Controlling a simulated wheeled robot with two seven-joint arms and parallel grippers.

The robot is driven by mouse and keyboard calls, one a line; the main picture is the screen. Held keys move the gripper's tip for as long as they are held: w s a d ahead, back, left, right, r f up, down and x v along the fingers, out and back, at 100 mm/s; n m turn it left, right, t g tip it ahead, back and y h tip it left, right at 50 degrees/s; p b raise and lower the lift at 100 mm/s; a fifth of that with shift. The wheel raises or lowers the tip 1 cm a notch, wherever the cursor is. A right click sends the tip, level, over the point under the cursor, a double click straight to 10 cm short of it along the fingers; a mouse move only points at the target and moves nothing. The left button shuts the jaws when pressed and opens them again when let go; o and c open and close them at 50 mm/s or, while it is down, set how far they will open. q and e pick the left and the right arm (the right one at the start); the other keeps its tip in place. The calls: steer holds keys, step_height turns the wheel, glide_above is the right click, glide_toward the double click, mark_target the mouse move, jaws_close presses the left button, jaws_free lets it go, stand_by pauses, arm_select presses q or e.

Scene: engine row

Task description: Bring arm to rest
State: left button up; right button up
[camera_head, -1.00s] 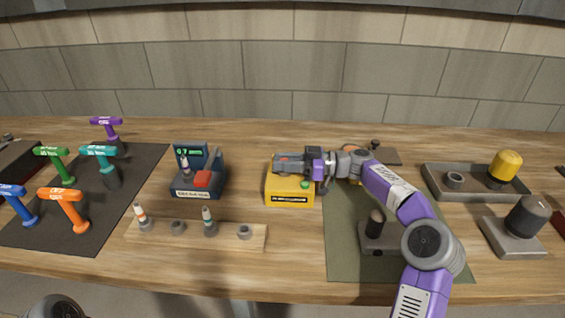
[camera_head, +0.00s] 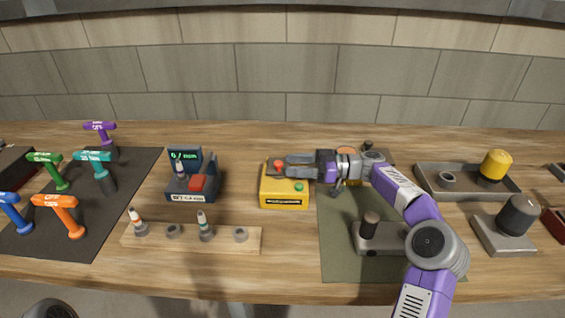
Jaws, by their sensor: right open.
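My right arm, purple and grey, comes in from the lower right and bends left over the green mat (camera_head: 338,262). Its gripper (camera_head: 284,168) is open and points left, above the yellow box (camera_head: 285,202) with a red button (camera_head: 278,164) and a green button (camera_head: 299,187). The red button shows by the fingertips; I cannot tell whether they touch it. No object shows between the fingers. My left gripper is not in view; only a dark round part of my own body shows at the bottom left.
A dark blue tester (camera_head: 193,184) stands left of the yellow box. A wooden strip (camera_head: 190,241) holds small bottles in front. Several coloured drivers stand on a dark mat (camera_head: 120,205) at left. A grey tray (camera_head: 430,183) and a block with a dark cylinder (camera_head: 518,216) are at right.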

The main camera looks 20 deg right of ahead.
steer(key=shift+v, duration=1.3)
